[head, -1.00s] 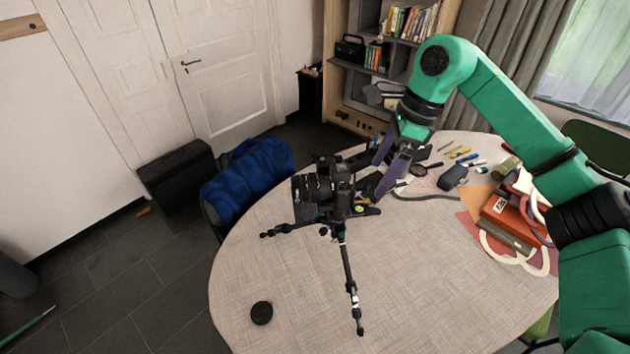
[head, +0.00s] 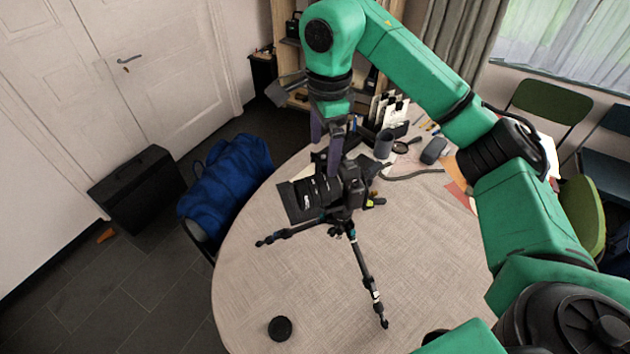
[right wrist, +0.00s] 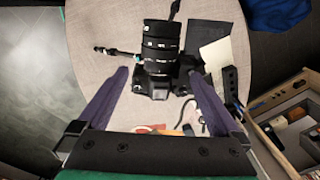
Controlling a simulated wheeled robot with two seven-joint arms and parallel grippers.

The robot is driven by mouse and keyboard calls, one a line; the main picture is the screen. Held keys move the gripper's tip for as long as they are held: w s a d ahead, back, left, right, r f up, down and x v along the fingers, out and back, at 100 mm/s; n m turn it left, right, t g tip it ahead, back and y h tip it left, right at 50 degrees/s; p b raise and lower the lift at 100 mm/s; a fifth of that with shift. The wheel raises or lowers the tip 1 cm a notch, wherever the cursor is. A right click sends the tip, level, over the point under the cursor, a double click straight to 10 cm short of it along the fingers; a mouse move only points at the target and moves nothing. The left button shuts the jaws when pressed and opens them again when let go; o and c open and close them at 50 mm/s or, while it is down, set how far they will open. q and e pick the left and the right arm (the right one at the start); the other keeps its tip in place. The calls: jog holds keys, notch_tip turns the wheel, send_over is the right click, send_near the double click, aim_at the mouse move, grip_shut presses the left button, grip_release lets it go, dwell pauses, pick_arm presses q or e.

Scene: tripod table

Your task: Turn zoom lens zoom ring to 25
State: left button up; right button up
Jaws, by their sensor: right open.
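A black camera (head: 353,190) with a zoom lens (head: 312,192) sits on a small tripod (head: 362,262) on the round table (head: 260,290). My left gripper is not in view.
A round black cap (head: 280,328) lies near the table's front. A grey cup (head: 384,144), a magnifier (head: 401,147) and a dark mouse-like object (head: 435,150) are behind the camera. A blue bag (head: 228,182) is left of the table. The front tabletop is mostly clear.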

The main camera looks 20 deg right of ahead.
aim_at(323, 180)
jog(key=f, duration=0.4)
jog(key=shift+s+d+f, duration=0.2)
jog(key=shift+d+f, duration=0.1)
jog(key=shift+f, duration=0.1)
jog(key=f, duration=0.2)
jog(key=w+f+p, duration=0.1)
jog(key=f, duration=0.1)
jog(key=f+p, duration=0.1)
jog(key=f, duration=0.1)
jog(key=shift+w+a+f, duration=0.1)
jog(key=shift+w+a, duration=0.05)
jog(key=shift+a, duration=0.2)
jog(key=shift+d+f, duration=0.1)
jog(key=shift+f, duration=0.05)
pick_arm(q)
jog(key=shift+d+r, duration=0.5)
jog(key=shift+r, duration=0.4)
pick_arm(e)
jog(key=shift+d, duration=0.1)
